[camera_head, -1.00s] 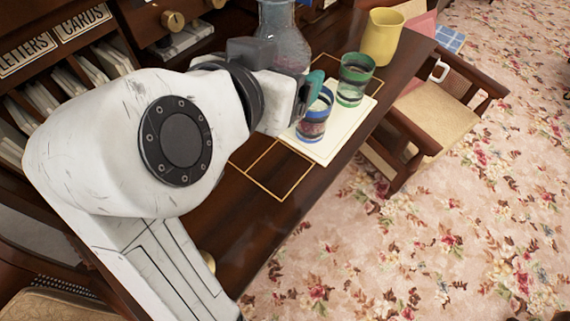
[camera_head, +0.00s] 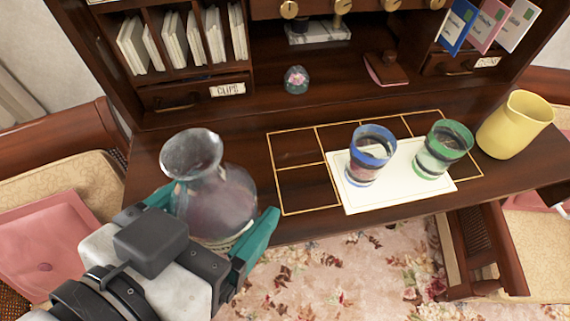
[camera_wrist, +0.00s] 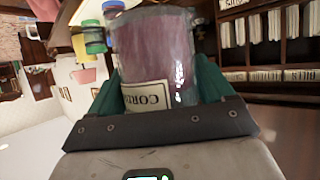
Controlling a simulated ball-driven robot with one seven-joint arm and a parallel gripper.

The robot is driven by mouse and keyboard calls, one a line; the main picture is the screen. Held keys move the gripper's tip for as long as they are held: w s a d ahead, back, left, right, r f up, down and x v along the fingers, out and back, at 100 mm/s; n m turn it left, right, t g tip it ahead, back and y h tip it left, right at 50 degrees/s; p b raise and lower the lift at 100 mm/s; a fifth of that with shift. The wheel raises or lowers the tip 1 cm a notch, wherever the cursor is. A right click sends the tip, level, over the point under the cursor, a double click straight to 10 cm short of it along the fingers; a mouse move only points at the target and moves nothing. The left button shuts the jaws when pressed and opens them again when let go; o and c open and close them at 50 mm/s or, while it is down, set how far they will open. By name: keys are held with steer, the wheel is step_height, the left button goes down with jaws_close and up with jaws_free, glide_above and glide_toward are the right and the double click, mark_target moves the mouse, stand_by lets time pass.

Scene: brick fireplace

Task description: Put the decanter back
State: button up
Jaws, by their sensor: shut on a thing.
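The decanter (camera_head: 215,195) is a clear glass vessel with a flared neck, purplish contents and a pale label low on its body. My gripper (camera_head: 213,222) is shut on it, with a teal finger on each side. In the head view it is at the left, in front of the desk, upright or slightly tilted. In the wrist view the decanter (camera_wrist: 157,50) fills the space between the fingers, and its label shows. I cannot tell whether its base is clear of the desk top. Gold-lined squares (camera_head: 304,190) mark the desk top to its right.
A white mat (camera_head: 400,195) holds a blue-rimmed glass (camera_head: 371,155) and a green-rimmed glass (camera_head: 441,150). A yellow pitcher (camera_head: 514,125) stands at the right. A paperweight (camera_head: 296,80) and a stamp-like block (camera_head: 386,69) lie at the back. Chairs flank the desk.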

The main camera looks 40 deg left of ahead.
steer(key=w+a+f+p, duration=0.1)
steer(key=w+f, duration=0.2)
steer(key=w+a+f, duration=0.2)
steer(key=w+f, duration=0.2)
steer(key=w+a+f+p, duration=0.1)
steer(key=w+a+f, duration=0.1)
steer(key=w+f, duration=0.2)
steer(key=shift+w+f+p, duration=0.1)
steer(key=shift+w+p, duration=0.05)
steer(key=shift+p, duration=0.2)
steer(key=shift+a+f, duration=0.1)
steer(key=shift+f, duration=0.35)
steer(key=shift+f, duration=0.2)
steer(key=o, duration=1.5)
steer(key=shift+r, duration=0.1)
